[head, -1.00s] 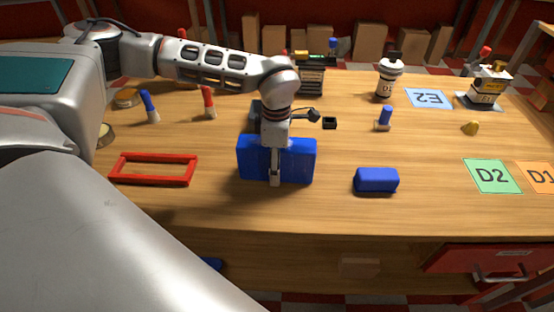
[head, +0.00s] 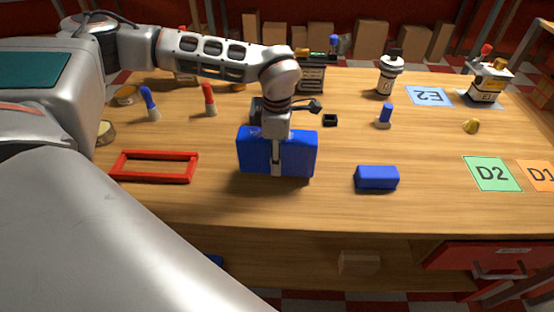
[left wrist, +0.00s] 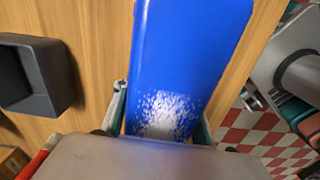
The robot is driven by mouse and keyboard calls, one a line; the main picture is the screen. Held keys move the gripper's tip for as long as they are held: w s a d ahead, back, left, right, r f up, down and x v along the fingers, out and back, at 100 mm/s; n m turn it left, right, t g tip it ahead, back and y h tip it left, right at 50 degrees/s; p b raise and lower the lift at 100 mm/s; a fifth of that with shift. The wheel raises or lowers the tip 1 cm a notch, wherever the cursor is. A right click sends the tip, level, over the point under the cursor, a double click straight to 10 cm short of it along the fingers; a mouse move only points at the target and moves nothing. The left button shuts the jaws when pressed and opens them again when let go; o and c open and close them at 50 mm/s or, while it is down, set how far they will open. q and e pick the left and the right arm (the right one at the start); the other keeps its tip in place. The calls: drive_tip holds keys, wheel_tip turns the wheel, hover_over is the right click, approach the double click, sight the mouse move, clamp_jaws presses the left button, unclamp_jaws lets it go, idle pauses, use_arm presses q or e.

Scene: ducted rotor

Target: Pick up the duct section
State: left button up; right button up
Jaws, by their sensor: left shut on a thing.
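The duct section, which I take to be the large blue block (head: 255,152), is upright near the front middle of the table in the head view. My left gripper (head: 276,165) points down over it and is shut on it, with a finger against its front face. In the left wrist view the blue block (left wrist: 190,45) lies between the fingers of my left gripper (left wrist: 160,118), with a speckled white patch near them. Whether its underside touches the table is hard to tell. My right gripper is not in view.
A red rectangular frame (head: 154,181) lies left of the block, and a smaller blue block (head: 376,178) lies to its right. Red and blue pegs, a white bottle (head: 388,78) and a dark open box (head: 330,120) stand farther back. Green card D2 (head: 491,174) lies at right.

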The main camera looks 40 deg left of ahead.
use_arm(q)
wheel_tip(320, 180, up, 18)
drive_tip(key=p, duration=0.2)
drive_tip(key=shift+r, duration=0.2)
